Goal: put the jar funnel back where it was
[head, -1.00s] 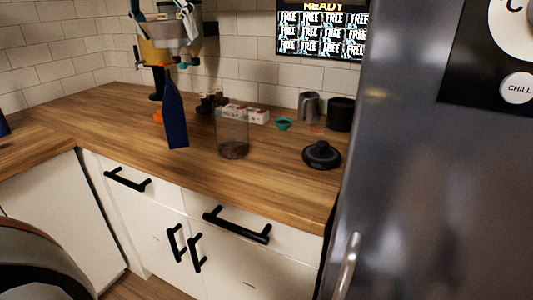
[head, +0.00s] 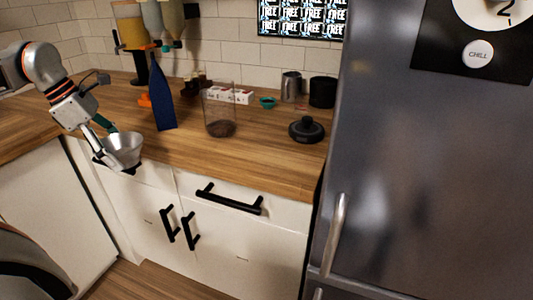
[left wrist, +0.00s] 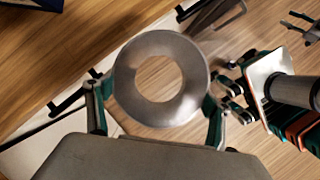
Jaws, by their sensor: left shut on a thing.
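The jar funnel (head: 123,148) is a silver metal cone with a wide rim. My left gripper (head: 112,150) is shut on it and holds it in front of the counter's front edge, above the left drawer front. In the left wrist view the funnel (left wrist: 127,82) sits between the two green-padded fingers, and floor shows through its opening. The clear jar (head: 221,118) stands upright on the counter with dark contents at its bottom and no funnel on it. My right gripper is not in the head view; machine parts at the right of the left wrist view may be its parts, unclear.
A dark lid-like piece (head: 306,130) lies right of the jar. A blue upright bag (head: 162,97) stands left of it. Behind are small white boxes (head: 238,96), a teal cup (head: 267,102), a metal pitcher (head: 291,87) and a black canister (head: 322,92). The fridge (head: 420,180) bounds the right.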

